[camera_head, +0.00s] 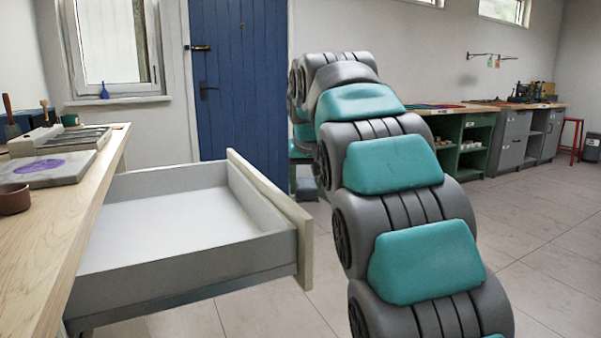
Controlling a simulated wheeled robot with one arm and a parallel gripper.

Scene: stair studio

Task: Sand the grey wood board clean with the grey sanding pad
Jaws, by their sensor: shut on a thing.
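The grey wood board (85,165) lies flat on the wooden worktop at the left. A purple patch covers part of its upper face. I cannot make out the grey sanding pad anywhere in this view. My arm rises through the middle of the picture and bends over at the top, and its far links drop behind the nearer ones. My gripper is not visible, so what it holds is hidden.
An open, empty drawer (170,226) juts from the worktop (60,225) into the floor space. A brown cup (14,199) stands near the board, with a grey slotted rack (60,141) behind it. A blue door (240,60) and green shelves (477,142) stand farther back. Floor at right is clear.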

